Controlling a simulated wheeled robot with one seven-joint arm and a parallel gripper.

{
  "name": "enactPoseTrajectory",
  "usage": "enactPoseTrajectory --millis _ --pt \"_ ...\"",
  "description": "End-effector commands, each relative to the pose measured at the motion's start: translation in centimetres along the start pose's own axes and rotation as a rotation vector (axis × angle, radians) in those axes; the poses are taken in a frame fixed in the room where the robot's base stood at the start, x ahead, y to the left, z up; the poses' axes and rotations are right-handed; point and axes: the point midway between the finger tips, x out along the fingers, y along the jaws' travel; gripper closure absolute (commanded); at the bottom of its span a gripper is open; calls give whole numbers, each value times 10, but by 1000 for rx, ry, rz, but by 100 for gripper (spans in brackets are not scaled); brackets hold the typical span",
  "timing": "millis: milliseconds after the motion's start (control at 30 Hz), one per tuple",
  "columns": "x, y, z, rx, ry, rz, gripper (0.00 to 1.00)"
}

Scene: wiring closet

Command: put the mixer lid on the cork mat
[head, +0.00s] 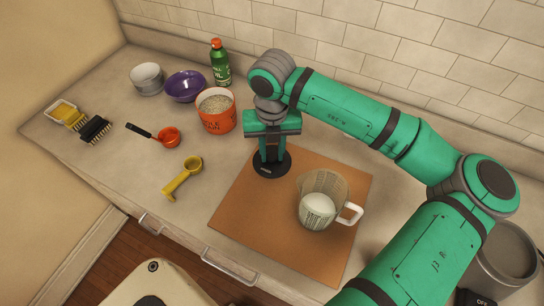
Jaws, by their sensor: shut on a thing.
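The mixer lid is a round black disc (283,171) in the head view, by the upper left part of the cork mat. The cork mat (255,222) is a flat orange-brown sheet on the counter. My green gripper (273,157) points down and is shut on the top of the lid. The lid looks level and overlaps the mat's far left edge in the picture. I cannot tell whether it touches the mat or is just above it.
A clear measuring jug (323,187) with white contents stands on the mat, right of the lid.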

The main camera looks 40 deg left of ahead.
Motion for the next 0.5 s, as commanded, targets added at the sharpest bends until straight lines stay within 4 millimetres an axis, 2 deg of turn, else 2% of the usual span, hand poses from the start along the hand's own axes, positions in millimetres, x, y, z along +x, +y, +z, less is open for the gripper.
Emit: enactPoseTrajectory --millis 133,300,500 --pt "11 -1 8 1 2 1 100" --pt "35 -2 6 1 3 3 100" --pt "39 -1 7 -1 0 0 100"
